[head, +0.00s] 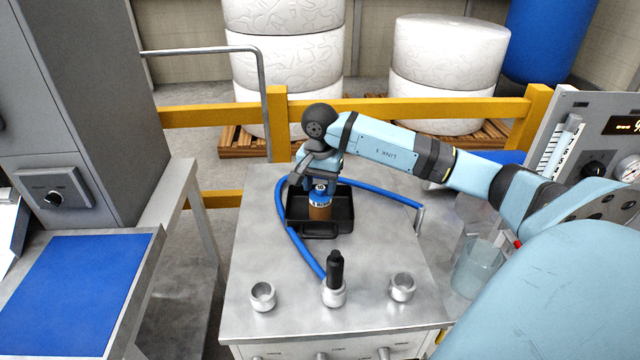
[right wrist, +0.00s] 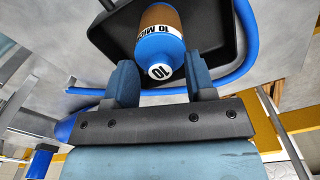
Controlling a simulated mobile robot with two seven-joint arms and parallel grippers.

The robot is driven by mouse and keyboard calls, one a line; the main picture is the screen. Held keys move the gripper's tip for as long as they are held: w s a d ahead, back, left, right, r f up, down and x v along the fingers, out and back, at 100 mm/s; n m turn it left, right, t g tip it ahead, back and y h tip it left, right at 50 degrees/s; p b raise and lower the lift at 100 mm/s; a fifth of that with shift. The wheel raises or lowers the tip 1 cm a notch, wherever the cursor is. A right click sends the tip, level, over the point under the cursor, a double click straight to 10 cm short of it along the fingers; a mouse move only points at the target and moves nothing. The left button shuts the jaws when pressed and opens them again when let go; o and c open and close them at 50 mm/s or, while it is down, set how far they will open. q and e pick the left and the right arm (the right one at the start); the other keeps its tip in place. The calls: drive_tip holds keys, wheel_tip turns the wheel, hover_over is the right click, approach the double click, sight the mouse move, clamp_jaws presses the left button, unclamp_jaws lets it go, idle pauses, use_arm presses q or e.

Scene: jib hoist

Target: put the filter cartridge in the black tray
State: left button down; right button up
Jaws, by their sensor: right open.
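The filter cartridge (head: 320,210), brown with a blue cap and a white "10" label, stands upright inside the black tray (head: 342,222) on the grey metal cabinet. In the right wrist view the cartridge (right wrist: 158,38) shows against the dark floor of the tray (right wrist: 222,50). My right gripper (head: 320,186) is right above the cartridge, pointing down. Its two blue fingers (right wrist: 160,72) are apart, one on each side of the cap, with visible space beside it. The cartridge's base is partly hidden by the tray's front wall. My left gripper is not in view.
A blue hose (head: 290,232) curves around the tray's left and back. Two metal cups (head: 263,296) and a black-handled fitting (head: 335,270) stand at the cabinet's front. A clear container (head: 478,268) is to the right. A yellow rail (head: 430,108) runs behind.

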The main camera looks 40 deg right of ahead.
drive_tip(key=shift+r, duration=0.6)
wheel_tip(320, 180, up, 11)
drive_tip(key=shift+b, duration=0.45)
